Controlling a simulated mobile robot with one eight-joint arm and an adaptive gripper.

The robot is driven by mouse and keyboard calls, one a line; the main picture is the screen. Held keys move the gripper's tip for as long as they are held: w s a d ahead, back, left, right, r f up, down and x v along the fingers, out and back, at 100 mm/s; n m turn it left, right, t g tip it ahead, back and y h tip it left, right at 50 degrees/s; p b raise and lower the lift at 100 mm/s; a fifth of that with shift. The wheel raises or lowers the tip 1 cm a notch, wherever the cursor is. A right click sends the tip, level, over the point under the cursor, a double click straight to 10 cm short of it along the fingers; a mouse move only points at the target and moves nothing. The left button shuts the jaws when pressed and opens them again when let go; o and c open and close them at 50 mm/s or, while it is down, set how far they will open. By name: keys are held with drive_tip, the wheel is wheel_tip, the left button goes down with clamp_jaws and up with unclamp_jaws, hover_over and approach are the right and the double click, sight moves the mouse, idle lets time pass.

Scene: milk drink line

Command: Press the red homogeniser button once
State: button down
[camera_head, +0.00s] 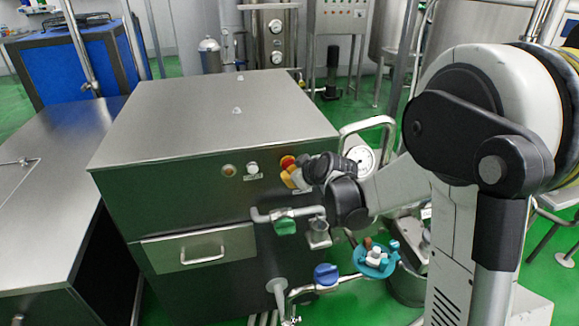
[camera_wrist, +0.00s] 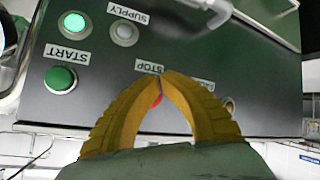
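In the wrist view, a red button (camera_wrist: 157,100) shows as a small patch between and behind my fingers, near an upside-down STOP label (camera_wrist: 149,67). The yellow fingers of my gripper (camera_wrist: 161,77) meet at their tips and hold nothing visible. They hide most of the red button; I cannot tell whether they touch it. In the head view, my gripper (camera_head: 290,179) is at the right of the steel cabinet's front (camera_head: 190,200). A red knob (camera_head: 288,162) shows just above the fingers there.
In the wrist view, a green START button (camera_wrist: 61,79), a lit green lamp (camera_wrist: 72,23) and a SUPPLY lamp (camera_wrist: 124,33) are to the left. A pressure gauge (camera_head: 360,158), green-handled valve (camera_head: 285,226) and blue-handled valve (camera_head: 326,274) are near my arm.

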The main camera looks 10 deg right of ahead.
drive_tip(key=shift+w, duration=0.45)
idle(0.6)
drive_tip(key=shift+s, duration=0.85)
drive_tip(key=shift+s, duration=2.55)
